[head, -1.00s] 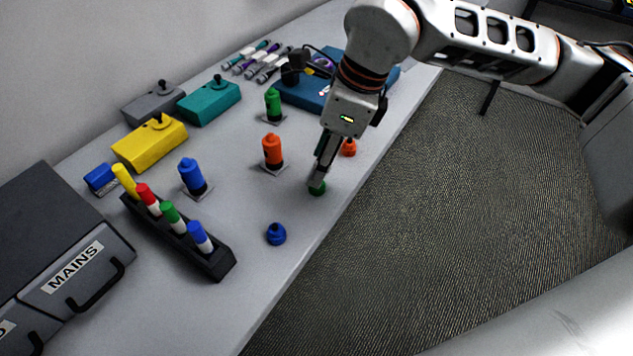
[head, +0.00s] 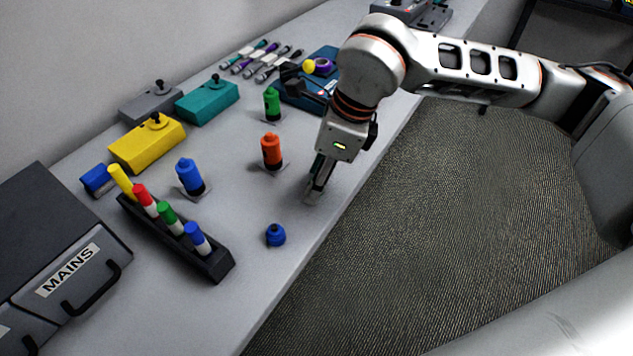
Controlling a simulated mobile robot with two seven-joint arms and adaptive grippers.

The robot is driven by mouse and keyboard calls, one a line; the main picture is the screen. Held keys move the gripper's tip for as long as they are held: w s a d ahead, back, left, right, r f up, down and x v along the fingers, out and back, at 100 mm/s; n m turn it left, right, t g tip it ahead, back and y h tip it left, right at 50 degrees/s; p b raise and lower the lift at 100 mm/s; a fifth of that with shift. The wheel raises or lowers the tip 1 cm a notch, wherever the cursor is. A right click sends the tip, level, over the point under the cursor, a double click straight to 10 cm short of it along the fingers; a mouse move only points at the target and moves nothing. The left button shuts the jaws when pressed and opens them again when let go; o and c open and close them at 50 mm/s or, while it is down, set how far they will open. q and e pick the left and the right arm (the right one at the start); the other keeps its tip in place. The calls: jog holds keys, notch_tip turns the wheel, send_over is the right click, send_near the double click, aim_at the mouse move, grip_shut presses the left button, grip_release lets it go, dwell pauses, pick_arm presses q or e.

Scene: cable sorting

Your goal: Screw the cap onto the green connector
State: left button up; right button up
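The green connector (head: 272,102) stands upright on a small pale plate toward the back of the table. My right gripper (head: 313,196) points down low over the table near its right edge, in front of and to the right of the green connector and apart from it. Its fingertips are small and seen from the side, so I cannot tell whether they are shut on anything. The green cap is not visible; the gripper may hide it. My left gripper is not in view.
An orange connector (head: 271,151) stands between the gripper and the green connector. A blue connector (head: 190,176), a loose blue cap (head: 275,235) and a black marker rack (head: 216,266) are to the left. A blue device (head: 302,95) lies behind my arm.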

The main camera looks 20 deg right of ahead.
jog(key=c, duration=0.8)
notch_tip(320, 180, up, 20)
jog(key=p, duration=0.2)
dwell(0.4)
